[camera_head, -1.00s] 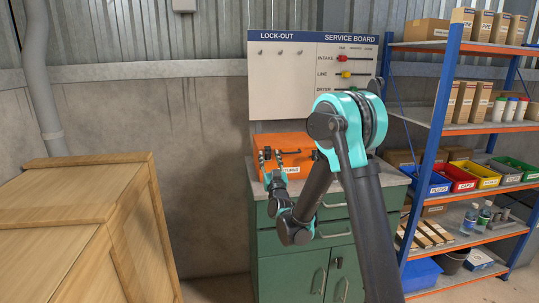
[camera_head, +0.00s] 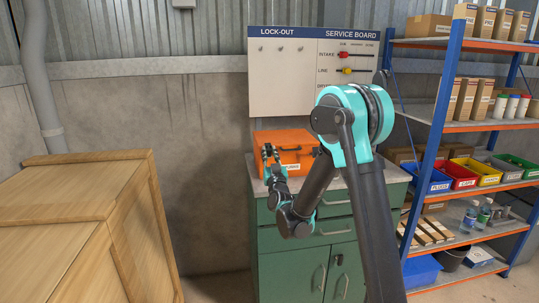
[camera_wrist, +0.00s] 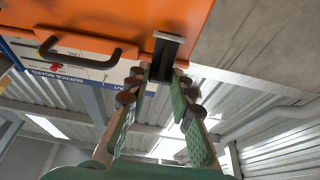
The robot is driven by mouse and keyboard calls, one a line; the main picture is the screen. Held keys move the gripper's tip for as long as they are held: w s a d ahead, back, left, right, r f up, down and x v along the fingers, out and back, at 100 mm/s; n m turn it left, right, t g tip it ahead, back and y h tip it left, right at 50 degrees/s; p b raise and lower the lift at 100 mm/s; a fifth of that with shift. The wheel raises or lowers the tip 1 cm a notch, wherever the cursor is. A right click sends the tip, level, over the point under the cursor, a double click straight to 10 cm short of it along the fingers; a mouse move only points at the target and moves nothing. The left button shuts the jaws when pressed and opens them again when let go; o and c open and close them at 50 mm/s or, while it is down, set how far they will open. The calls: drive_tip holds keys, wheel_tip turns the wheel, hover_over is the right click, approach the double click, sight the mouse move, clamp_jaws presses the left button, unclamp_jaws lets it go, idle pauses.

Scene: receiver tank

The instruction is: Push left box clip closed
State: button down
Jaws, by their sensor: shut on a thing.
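An orange box (camera_head: 296,140) with a dark handle and a white label stands on the grey top of the green cabinet. In the wrist view the box front (camera_wrist: 110,18) fills the top, upside down, with the black handle (camera_wrist: 80,50) at left. The left box clip (camera_wrist: 167,40) shows as a grey plate with a dark part below it. My gripper (camera_head: 268,152) is at the left part of the box front. In the wrist view its green-padded fingers (camera_wrist: 160,82) are shut on the clip, one on each side. The fingertips partly hide the clip's dark part.
The green cabinet (camera_head: 300,228) stands against the wall under the service board (camera_head: 290,85). A wooden crate (camera_head: 75,225) is at left, with a gap before the cabinet. A blue and orange shelf (camera_head: 470,130) with bins stands at right.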

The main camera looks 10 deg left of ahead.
drive_tip(key=shift+w+r+g+h, duration=0.15)
drive_tip(key=shift+w+r+g, duration=0.05)
drive_tip(key=shift+g, duration=0.4)
drive_tip(key=shift+w+r+g+h, duration=0.15)
drive_tip(key=shift+w+r+g, duration=0.05)
drive_tip(key=shift+g, duration=0.4)
drive_tip(key=c, duration=1.3)
unclamp_jaws()
drive_tip(key=v, duration=1.2)
